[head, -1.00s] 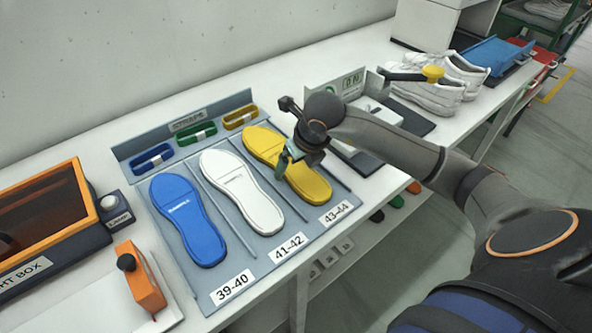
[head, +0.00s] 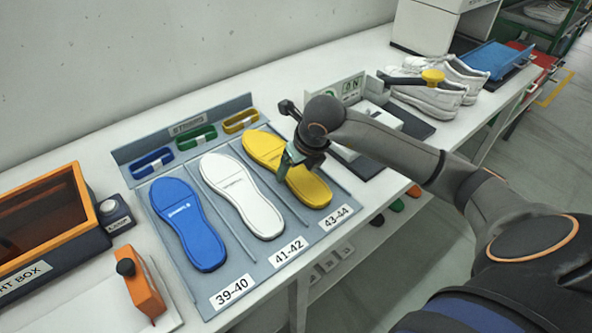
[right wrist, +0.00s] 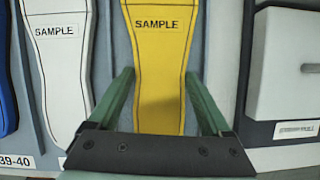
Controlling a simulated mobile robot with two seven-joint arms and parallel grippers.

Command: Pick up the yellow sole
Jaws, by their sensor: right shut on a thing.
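The yellow sole (head: 313,189) lies in the right-hand lane of the grey sample board, above the 43-44 label. My right gripper (head: 288,167) is over its middle and hides part of it. In the right wrist view the yellow sole (right wrist: 158,45) runs between the two green fingers of my right gripper (right wrist: 158,77), one on each side of its narrow part. The gripper is shut on the sole, and I see no clear gap between sole and board. My left gripper is not in view.
The white sole (head: 243,195) and the blue sole (head: 188,225) lie in the lanes to the left. Straps stand behind them, such as the yellow strap (head: 240,121). A light box (head: 45,225) is at far left. White shoes (head: 430,95) stand at the back right.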

